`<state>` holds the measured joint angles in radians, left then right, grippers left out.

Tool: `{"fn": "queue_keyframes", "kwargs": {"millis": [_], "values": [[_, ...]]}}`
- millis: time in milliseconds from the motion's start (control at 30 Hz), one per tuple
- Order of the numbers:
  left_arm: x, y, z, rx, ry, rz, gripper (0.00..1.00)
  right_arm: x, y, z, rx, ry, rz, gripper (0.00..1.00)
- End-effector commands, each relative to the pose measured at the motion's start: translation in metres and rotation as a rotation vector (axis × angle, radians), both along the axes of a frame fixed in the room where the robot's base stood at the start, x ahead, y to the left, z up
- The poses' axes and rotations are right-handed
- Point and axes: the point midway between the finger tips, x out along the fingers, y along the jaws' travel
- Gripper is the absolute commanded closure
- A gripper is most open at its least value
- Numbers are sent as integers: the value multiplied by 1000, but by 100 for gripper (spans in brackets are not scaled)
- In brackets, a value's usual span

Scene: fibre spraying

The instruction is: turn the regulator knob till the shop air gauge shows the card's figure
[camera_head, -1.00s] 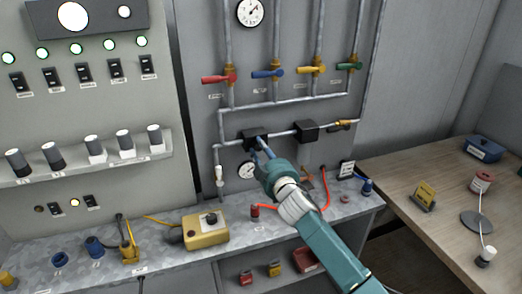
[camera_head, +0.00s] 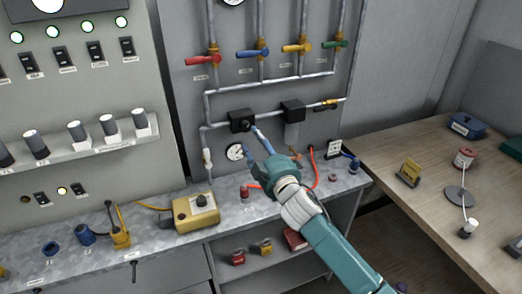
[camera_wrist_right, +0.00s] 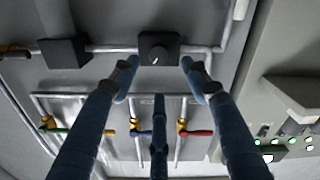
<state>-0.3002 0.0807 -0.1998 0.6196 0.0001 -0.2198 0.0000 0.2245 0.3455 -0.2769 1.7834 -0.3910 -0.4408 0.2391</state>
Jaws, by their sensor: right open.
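The regulator is a black box (camera_head: 242,120) on the grey pipe panel. In the right wrist view its round black knob (camera_wrist_right: 156,57) with a pale mark faces me. The small white shop air gauge (camera_head: 235,152) sits just below it, its figure too small to read. My right gripper (camera_head: 253,142) is in front of the regulator, slightly low and right of it. In the right wrist view its blue fingers (camera_wrist_right: 160,76) are spread around empty space, apart from the knob. My left gripper is out of view.
A second black box (camera_head: 292,111) is on the same pipe to the right. Coloured valve handles, including a red one (camera_head: 203,59), sit above. A yellow box (camera_head: 197,212) is on the bench (camera_head: 165,199). A wooden table (camera_head: 408,129) is at right.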

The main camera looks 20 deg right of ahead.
Motion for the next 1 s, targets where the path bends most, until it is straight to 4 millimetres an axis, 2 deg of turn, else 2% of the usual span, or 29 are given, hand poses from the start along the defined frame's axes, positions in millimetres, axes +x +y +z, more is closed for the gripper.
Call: {"fn": "queue_keyframes", "kwargs": {"millis": [100, 300, 800, 867, 933, 1000], "values": [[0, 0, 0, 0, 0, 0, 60, -22, 0, -1, 1, 1, 1, 54], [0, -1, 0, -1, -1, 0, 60, -40, -1, 0, 0, -1, 0, 54], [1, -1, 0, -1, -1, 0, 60, -43, -1, 0, 1, 2, -1, 54], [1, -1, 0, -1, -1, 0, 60, -47, -2, -7, 9, 21, -9, 54], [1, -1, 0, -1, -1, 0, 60, -57, -4, -24, 30, 73, -30, 54], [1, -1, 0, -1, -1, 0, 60, -78, -7, -52, 66, 165, -66, 54]]}}
